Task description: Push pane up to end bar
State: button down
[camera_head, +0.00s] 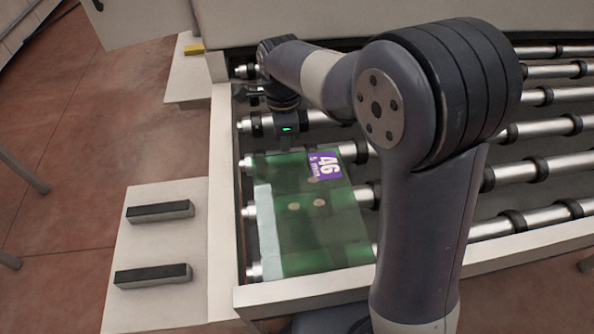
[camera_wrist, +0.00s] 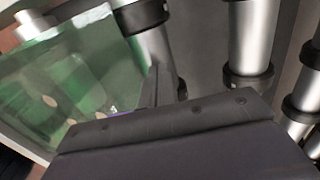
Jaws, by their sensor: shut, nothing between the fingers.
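The green glass pane (camera_head: 318,228) lies flat on the conveyor rollers, with a purple label marked 46 near its far right corner and a pale strip along its left side. It also shows in the wrist view (camera_wrist: 88,62). My gripper (camera_head: 289,146) is shut and empty, pointing down at the pane's far edge; I cannot tell whether it touches. A white bar (camera_head: 310,293) runs across the near end of the rollers, close to the pane's near edge. Any gap there is too small to judge.
A white side rail (camera_head: 222,190) runs left of the pane, with roller ends between. A pale side plate (camera_head: 155,240) carries two dark blocks. A yellow block (camera_head: 194,49) lies at the far left. Bare rollers (camera_head: 530,172) extend to the right behind my arm.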

jog(key=shift+w+a+p, duration=0.15)
jog(key=shift+w+p, duration=0.2)
jog(key=shift+w, duration=0.25)
jog(key=shift+w+a+p, duration=0.15)
jog(key=shift+w+p, duration=0.15)
jog(key=shift+w, duration=0.25)
jog(key=shift+r, duration=0.1)
notch_tip(320, 180, up, 8)
jog(key=p, duration=0.7)
jog(key=shift+r, duration=0.2)
notch_tip(320, 180, down, 8)
jog(key=b, duration=0.7)
jog(key=shift+f, duration=0.2)
